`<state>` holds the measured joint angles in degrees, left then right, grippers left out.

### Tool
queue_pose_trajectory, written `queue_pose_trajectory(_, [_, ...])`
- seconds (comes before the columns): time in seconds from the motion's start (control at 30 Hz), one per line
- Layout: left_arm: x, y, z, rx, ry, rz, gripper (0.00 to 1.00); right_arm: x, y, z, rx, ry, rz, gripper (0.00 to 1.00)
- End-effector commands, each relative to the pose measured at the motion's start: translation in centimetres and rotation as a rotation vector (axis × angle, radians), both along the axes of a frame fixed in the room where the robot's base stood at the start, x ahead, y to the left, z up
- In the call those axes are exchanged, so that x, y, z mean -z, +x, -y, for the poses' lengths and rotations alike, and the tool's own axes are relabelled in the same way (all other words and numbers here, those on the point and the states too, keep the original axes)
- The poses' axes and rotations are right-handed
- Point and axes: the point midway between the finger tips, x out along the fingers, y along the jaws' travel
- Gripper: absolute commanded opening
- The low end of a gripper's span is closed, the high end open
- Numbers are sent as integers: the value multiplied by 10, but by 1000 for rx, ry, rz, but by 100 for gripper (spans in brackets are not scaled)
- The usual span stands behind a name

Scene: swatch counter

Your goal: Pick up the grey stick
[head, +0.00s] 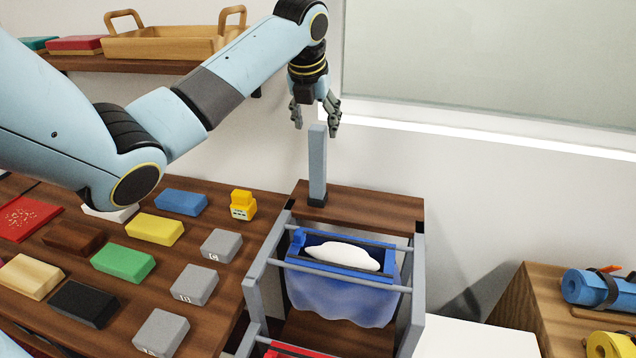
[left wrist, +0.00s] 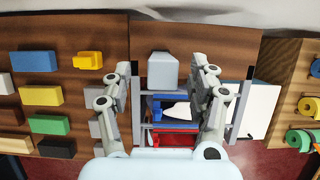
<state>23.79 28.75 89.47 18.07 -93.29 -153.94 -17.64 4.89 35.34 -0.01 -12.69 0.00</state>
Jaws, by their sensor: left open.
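The grey stick (head: 317,163) stands upright in a small dark base on the wooden top of a rack. My left gripper (head: 316,127) is open, pointing down, with its fingers to either side of the stick's top end. In the left wrist view the stick's top (left wrist: 163,70) shows between the two open fingers (left wrist: 165,72), apart from both of them. The stick is not held. My right gripper is in neither view.
The rack (head: 370,205) holds a blue bag frame (head: 342,262) with a white thing in it. Coloured blocks, grey numbered blocks and a yellow toy (head: 243,204) cover the counter at left. A wooden tray (head: 170,45) sits on a shelf behind. Rolled mats (head: 590,288) lie at right.

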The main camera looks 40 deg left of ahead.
Motion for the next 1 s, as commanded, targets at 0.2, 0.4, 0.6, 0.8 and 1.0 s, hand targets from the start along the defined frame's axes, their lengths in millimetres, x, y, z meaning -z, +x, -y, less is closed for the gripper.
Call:
queue_pose_trajectory(0.2, [18, 5, -1, -1, -3, -3, 60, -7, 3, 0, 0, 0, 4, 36])
queue_pose_trajectory(0.4, [48, 15, -4, -2, -2, -1, 60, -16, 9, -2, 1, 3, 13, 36])
queue_pose_trajectory(0.6, [59, 18, -6, 0, 0, 1, 60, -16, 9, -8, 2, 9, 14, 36])
queue_pose_trajectory(0.8, [59, 18, -6, 0, 0, 1, 52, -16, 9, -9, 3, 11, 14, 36])
queue_pose_trajectory(1.0, [58, 18, -6, 0, 0, 1, 26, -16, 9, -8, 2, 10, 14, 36])
